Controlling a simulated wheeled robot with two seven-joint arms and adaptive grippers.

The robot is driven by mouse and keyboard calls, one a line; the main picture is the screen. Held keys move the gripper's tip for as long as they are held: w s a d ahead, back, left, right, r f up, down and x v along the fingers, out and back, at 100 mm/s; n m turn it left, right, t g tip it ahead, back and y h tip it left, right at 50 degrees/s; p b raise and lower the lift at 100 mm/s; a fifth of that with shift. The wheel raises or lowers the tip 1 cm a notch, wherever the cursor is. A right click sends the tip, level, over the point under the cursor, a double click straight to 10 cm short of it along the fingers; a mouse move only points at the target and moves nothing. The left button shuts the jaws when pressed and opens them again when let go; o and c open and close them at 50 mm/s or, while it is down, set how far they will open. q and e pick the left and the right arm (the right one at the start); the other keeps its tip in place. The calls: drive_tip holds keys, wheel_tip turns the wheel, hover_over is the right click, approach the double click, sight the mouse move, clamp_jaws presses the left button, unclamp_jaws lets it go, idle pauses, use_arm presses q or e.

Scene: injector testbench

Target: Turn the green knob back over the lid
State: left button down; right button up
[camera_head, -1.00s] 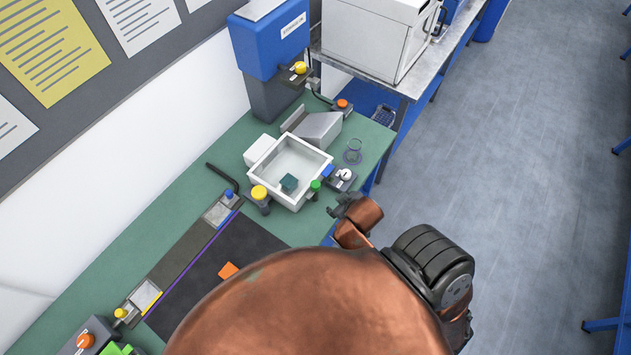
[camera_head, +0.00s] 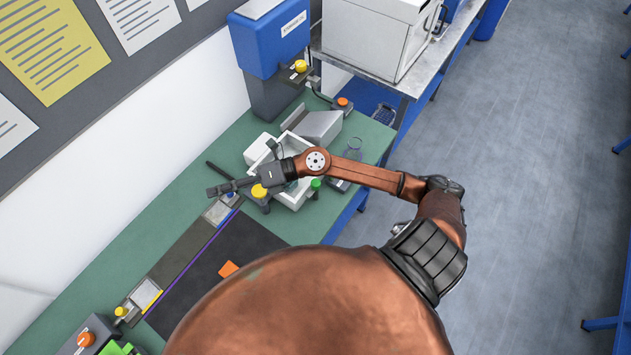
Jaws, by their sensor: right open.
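A green knob (camera_head: 316,184) stands at the near right corner of a white open-topped box (camera_head: 290,203) on the green bench. My right arm reaches in from the right across this box and hides much of its inside. My right gripper (camera_head: 220,188) is open, to the left of the box and well left of the green knob, near a black bent handle (camera_head: 219,170). I cannot tell whether it touches anything. I cannot clearly make out which part is the lid. My left gripper is out of view.
A yellow knob (camera_head: 259,191) stands close beside my right gripper. A blue knob (camera_head: 230,196) sits on the rail end below it. The dark mat (camera_head: 235,245) is mostly clear.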

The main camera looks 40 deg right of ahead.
wheel_tip(320, 180, down, 6)
drive_tip(key=s+d+f+n+g+h, duration=0.1)
drive_tip(key=d+n+g+h, duration=0.2)
drive_tip(key=n+g+h, duration=0.2)
drive_tip(key=g+h, duration=0.2)
drive_tip(key=h, duration=0.7)
hover_over(316, 182)
drive_tip(key=f, duration=0.9)
drive_tip(key=shift+a+f, duration=0.15)
drive_tip(key=shift+a, duration=0.05)
drive_tip(key=shift+d+f, duration=0.2)
drive_tip(key=shift+f+p, duration=0.85)
drive_tip(key=shift+f, duration=2.75)
drive_tip(key=shift+c, duration=0.7)
drive_tip(key=c, duration=1)
